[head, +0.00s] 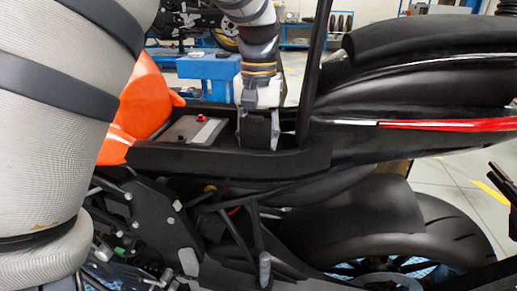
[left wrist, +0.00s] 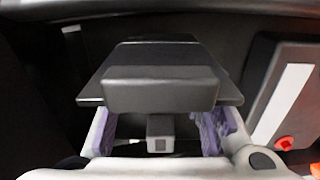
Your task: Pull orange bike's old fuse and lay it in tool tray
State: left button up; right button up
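The orange bike (head: 148,100) stands side-on in the head view, with its seat bay (head: 225,160) uncovered. My left gripper (head: 258,132) reaches down into this bay. A black block-like housing (left wrist: 160,92) is at its fingers in the left wrist view. The gripper's purple finger pads (left wrist: 160,132) are wide apart and their tips are partly hidden by the housing. A small grey block (left wrist: 161,146) shows between them; I cannot tell whether it is the old fuse. No fuse is clearly visible. The tool tray and my right gripper are not in view.
The battery (head: 193,131) with a red terminal (left wrist: 284,143) sits beside the gripper. A dark upright bar (head: 314,60) rises close to its right. The seat tail (head: 430,80) fills the right side. A blue workbench (head: 208,66) stands behind.

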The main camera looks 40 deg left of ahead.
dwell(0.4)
pick_arm(q)
grip_shut()
jog(key=shift+r, duration=0.1)
jog(key=shift+r, duration=2.9)
